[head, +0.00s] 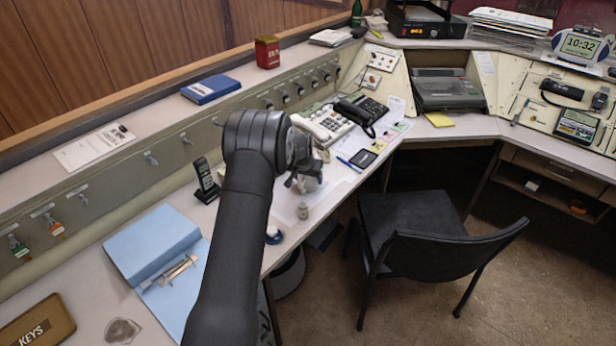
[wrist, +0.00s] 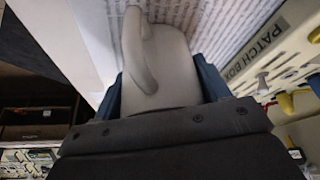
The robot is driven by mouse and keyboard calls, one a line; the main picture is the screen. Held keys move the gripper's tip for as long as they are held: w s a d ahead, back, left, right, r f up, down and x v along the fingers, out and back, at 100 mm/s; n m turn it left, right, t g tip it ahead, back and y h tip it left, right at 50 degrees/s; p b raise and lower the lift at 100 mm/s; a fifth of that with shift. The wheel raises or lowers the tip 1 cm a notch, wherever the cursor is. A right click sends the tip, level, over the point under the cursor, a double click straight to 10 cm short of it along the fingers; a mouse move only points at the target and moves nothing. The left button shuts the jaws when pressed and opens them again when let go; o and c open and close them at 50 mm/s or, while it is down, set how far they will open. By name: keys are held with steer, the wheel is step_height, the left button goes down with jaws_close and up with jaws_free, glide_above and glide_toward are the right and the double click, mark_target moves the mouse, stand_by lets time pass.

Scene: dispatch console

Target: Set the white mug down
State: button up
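The white mug (wrist: 172,72) looks pale grey in the wrist view, with its curved handle facing the camera. My gripper (wrist: 160,84) has a blue fingertip on each side of the mug, close against its walls, so it is shut on the mug. A printed sheet (wrist: 222,32) lies behind the mug. I cannot tell whether the mug's base touches anything. In the head view my gripper (head: 304,182) is over the left desk, and my arm hides part of this area.
A white desk phone (head: 325,122) and a black phone (head: 362,110) stand beyond my gripper. A cordless handset (head: 206,180) is to the left. A box labelled PATCH BOX (wrist: 258,50) is at right in the wrist view.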

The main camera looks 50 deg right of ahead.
steer(key=o, duration=0.4)
steer(key=shift+r, duration=0.1)
steer(key=shift+r, duration=0.25)
steer(key=v, duration=1.1)
steer(key=shift+a+r, duration=0.2)
steer(key=shift+r, duration=0.1)
steer(key=shift+f, duration=0.1)
steer(key=x, duration=1.2)
steer(key=shift+s, duration=0.1)
steer(key=shift+r, duration=1)
steer(key=shift+o, duration=0.5)
